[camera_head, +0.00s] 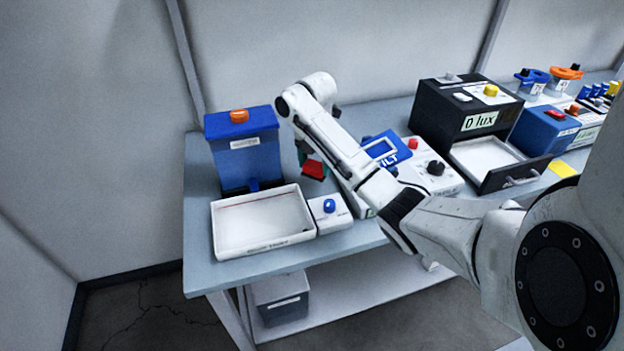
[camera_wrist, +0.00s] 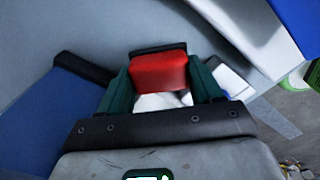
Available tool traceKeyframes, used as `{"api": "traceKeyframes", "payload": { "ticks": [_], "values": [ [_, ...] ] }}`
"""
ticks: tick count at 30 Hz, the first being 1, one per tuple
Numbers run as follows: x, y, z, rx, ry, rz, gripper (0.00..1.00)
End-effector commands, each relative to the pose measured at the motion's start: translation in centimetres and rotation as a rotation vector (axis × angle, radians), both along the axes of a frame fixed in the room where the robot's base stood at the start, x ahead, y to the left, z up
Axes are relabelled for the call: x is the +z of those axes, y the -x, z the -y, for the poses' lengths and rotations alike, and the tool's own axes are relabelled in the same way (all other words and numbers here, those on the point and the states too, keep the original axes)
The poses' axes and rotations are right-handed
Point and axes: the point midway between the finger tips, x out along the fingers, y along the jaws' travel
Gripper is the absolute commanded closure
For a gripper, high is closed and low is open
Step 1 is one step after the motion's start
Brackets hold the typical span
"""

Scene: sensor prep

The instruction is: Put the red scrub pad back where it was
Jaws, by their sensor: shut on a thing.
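The red scrub pad (camera_head: 314,168) is held between the fingers of my gripper (camera_head: 312,163), above the workbench. In the wrist view the red pad (camera_wrist: 158,73) sits between the two dark green fingers of my gripper (camera_wrist: 158,82), with a dark strip along its far edge. My gripper is shut on it. In the head view it hangs right of the blue box with the orange knob and behind the small white box with the blue knob. Part of the gripper is hidden by my arm.
A white tray (camera_head: 222,235) stands at the bench's front left, with a blue box (camera_head: 245,160) behind it. A small white box (camera_head: 340,221) with a blue knob is beside the tray. A tilt device (camera_head: 381,150) and a black lux box (camera_head: 440,115) with an open drawer stand right.

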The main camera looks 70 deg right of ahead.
Motion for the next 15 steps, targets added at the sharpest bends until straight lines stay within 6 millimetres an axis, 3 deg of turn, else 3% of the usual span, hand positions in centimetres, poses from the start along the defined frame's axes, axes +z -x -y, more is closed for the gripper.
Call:
{"api": "traceKeyframes", "payload": {
  "ticks": [4, 10, 15],
  "values": [
    [-1.4, -1.0, 0.0, 0.001, 0.0, -0.001, 0.64],
    [-3.5, -0.8, 0.1, -0.001, 0.001, -0.002, 0.64],
    [-4.0, -0.9, 0.1, 0.0, 0.002, 0.001, 0.64]
  ]
}}
